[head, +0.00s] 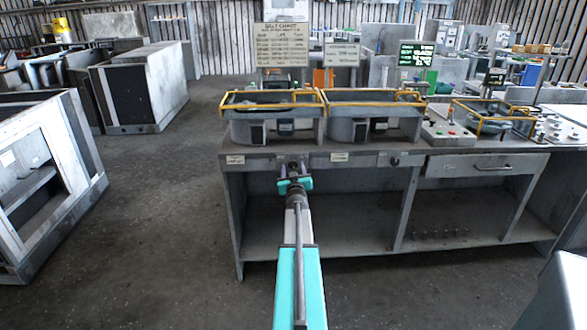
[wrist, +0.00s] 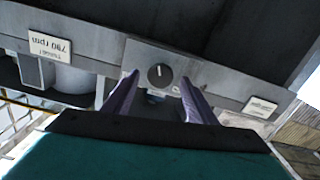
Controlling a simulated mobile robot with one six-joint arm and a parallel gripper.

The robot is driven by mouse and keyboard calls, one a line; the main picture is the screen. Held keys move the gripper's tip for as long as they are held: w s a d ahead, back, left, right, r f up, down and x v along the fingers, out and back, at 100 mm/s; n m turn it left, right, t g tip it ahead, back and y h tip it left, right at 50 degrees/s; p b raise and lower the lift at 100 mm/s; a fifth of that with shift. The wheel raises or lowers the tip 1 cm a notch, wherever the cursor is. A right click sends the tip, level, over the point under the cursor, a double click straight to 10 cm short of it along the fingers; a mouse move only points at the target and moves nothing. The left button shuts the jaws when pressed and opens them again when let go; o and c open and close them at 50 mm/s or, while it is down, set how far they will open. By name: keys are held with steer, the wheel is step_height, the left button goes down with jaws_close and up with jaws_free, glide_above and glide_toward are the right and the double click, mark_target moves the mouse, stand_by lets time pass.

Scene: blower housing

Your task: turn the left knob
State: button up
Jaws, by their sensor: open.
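The left knob (wrist: 160,75) is a round black dial with a white pointer line, set in the grey front panel of the bench. It shows in the wrist view between the tips of my gripper (wrist: 160,80). The two purple-grey fingers are apart, one on each side of the knob, with a visible gap to it on both sides. In the head view my gripper (head: 293,171) is at the panel below the left blower housing (head: 275,118) and mostly covers the left knob. The right knob (head: 395,161) is a small dark dial further right on the same panel.
A target label (wrist: 50,46) reading 780 rpm, upside down in the wrist view, and another label (wrist: 260,107) flank the knob. Yellow-railed housings stand on the bench (head: 440,148). A drawer (head: 487,167) is to the right. The floor (head: 150,225) at left is clear.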

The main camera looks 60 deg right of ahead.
steer(key=shift+w+d, duration=0.25)
steer(key=c, duration=1.1)
steer(key=shift+o, duration=0.2)
steer(key=shift+m+p, duration=0.3)
steer(key=m+p, duration=0.2)
steer(key=m, duration=0.2)
steer(key=m+p, duration=0.2)
steer(key=m, duration=0.3)
steer(key=shift+s, duration=0.1)
steer(key=shift+f, duration=0.1)
steer(key=shift+m, duration=0.3)
